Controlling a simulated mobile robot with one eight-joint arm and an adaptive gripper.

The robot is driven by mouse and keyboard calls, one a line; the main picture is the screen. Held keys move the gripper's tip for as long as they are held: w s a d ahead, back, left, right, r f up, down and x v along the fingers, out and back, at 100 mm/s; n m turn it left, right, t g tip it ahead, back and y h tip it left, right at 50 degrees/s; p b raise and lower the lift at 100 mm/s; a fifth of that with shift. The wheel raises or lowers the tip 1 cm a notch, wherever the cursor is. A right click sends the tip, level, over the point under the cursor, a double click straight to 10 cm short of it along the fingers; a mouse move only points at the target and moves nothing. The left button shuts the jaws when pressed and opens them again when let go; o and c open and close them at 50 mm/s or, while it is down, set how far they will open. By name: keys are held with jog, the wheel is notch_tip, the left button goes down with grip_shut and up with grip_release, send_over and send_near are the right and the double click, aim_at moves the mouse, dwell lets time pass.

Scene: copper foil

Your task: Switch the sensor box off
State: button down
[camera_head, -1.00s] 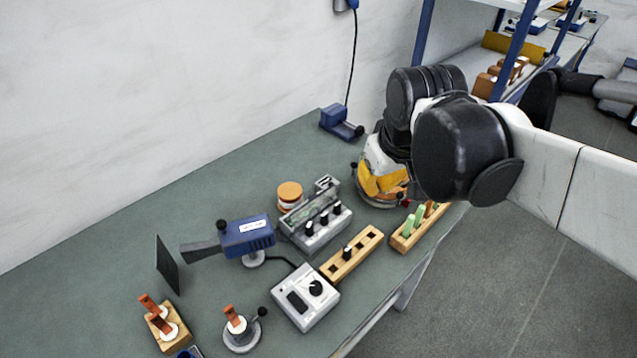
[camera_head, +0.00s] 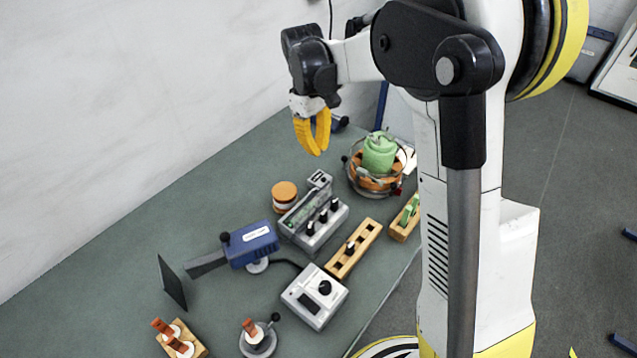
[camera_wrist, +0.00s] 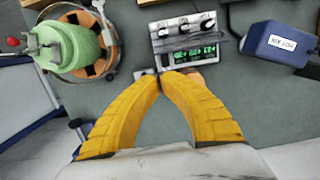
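A grey box with a green lit display and three black knobs (camera_head: 316,220) stands mid-table; it shows upside down at the top of the wrist view (camera_wrist: 187,38). A second grey box (camera_head: 312,297) with a dark window and one large black dial stands nearer the front. I cannot tell from labels which is the sensor box, nor read a switch position. My gripper (camera_head: 314,152) hangs high above the back of the table, apart from everything. In the wrist view its yellow fingers (camera_wrist: 162,79) meet at the tips, with nothing between them.
A green canister (camera_head: 379,153) sits in a ringed stand at the right. A blue hot-air tool (camera_head: 250,243), an orange-topped round container (camera_head: 284,193) and wooden holders (camera_head: 355,250) stand close around the boxes. The wall runs behind; the table's left rear is clear.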

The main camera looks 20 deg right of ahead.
jog(key=f+b, duration=0.1)
jog(key=f, duration=0.3)
jog(key=s+f+b, duration=0.1)
jog(key=f+b, duration=0.1)
jog(key=f, duration=0.3)
jog(key=d+f+b, duration=0.1)
jog(key=f, duration=0.3)
jog(key=shift+s+f, duration=0.35)
jog(key=shift+f, duration=0.05)
